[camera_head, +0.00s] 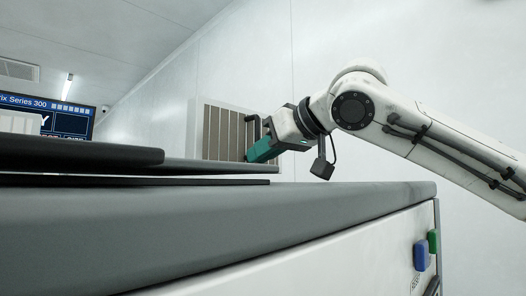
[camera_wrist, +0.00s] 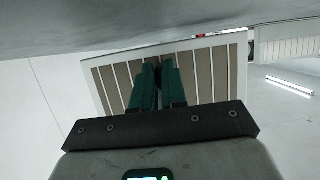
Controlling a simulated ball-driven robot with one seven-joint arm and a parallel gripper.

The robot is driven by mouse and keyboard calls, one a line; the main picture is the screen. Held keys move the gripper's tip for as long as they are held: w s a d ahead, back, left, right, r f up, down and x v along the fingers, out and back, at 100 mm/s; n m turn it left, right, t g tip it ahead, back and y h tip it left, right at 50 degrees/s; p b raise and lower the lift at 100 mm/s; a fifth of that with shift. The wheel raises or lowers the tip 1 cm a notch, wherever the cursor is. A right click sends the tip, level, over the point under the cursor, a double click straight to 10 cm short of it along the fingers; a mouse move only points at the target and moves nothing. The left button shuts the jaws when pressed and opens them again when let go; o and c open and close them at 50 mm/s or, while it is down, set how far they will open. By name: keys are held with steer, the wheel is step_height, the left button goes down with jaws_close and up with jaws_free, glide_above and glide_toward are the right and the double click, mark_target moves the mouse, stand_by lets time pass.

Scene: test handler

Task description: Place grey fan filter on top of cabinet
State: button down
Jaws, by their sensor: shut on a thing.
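The fan filter (camera_head: 220,132) is a square panel with a pale frame and grey-brown vertical slats. It stands roughly upright above the far part of the cabinet top, and its lower edge is hidden behind dark plates. My gripper (camera_head: 258,151), with green fingers, is shut on its right side in the head view. In the wrist view the filter (camera_wrist: 115,85) fills the middle, with the green fingers (camera_wrist: 158,75) close together on it. The cabinet (camera_head: 230,215) has a dark grey top and white front. I cannot tell whether the filter touches the cabinet.
Dark flat plates (camera_head: 75,152) lie stacked on the cabinet's left part. A blue button (camera_head: 421,256) and a green button (camera_head: 433,241) sit on its right side. A screen (camera_head: 70,122) is at the far left. The cabinet top's right part is clear below my arm.

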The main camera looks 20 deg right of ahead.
steer(key=shift+f, duration=0.2)
steer(key=c, duration=1.2)
jaws_free()
steer(key=shift+f, duration=0.25)
steer(key=shift+o, duration=0.2)
steer(key=shift+r, duration=0.2)
steer(key=r+b+v, duration=0.1)
steer(key=b+v, duration=0.1)
steer(key=v, duration=1)
steer(key=shift+r, duration=0.25)
